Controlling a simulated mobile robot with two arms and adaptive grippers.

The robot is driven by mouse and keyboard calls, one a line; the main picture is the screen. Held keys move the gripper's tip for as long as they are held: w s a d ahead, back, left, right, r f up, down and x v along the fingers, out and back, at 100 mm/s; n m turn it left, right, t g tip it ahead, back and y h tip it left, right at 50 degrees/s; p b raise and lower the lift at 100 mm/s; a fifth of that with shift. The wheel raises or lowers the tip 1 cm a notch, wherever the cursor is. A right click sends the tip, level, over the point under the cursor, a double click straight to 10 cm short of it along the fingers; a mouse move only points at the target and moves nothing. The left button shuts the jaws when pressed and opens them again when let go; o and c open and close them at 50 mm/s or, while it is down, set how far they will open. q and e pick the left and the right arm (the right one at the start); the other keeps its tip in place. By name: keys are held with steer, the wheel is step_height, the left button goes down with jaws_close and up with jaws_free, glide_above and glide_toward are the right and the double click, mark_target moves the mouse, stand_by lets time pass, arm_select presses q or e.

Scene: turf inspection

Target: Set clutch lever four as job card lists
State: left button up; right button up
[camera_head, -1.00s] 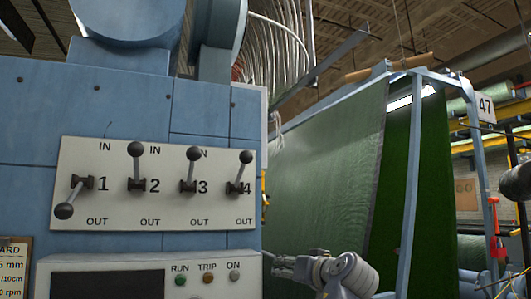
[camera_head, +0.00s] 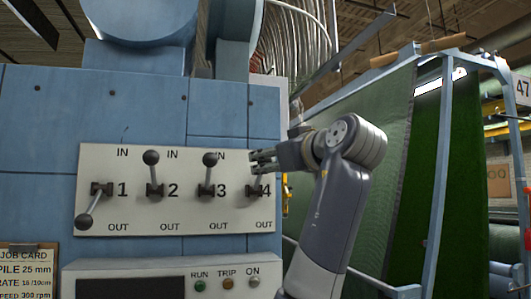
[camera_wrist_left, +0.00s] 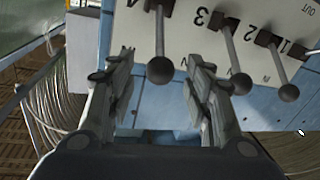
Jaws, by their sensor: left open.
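Clutch lever four (camera_head: 256,182) is at the right end of a white panel (camera_head: 140,216) marked IN above and OUT below. It points up toward IN. My left gripper (camera_head: 260,161) is at its upper end and hides its knob in the head view. In the left wrist view, my left gripper (camera_wrist_left: 161,66) is open, with lever four's round knob (camera_wrist_left: 160,70) between its fingers, gaps showing on both sides. The job card (camera_head: 26,272) is at the lower left, cut off; it reads pile 25 mm, with other lines. My right gripper is not in view.
Lever three (camera_head: 209,172) and lever two (camera_head: 153,172) point up toward IN; lever one (camera_head: 90,208) points down toward OUT. Below is a box with RUN, TRIP and ON lamps (camera_head: 226,284). A blue frame with green turf (camera_head: 440,170) stands at the right.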

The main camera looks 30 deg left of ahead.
mark_target(268, 161)
arm_select(q)
steer(key=shift+p+x, duration=0.45)
steer(key=shift+x, duration=0.8)
steer(key=shift+w+a, duration=0.2)
steer(key=shift+a, duration=0.1)
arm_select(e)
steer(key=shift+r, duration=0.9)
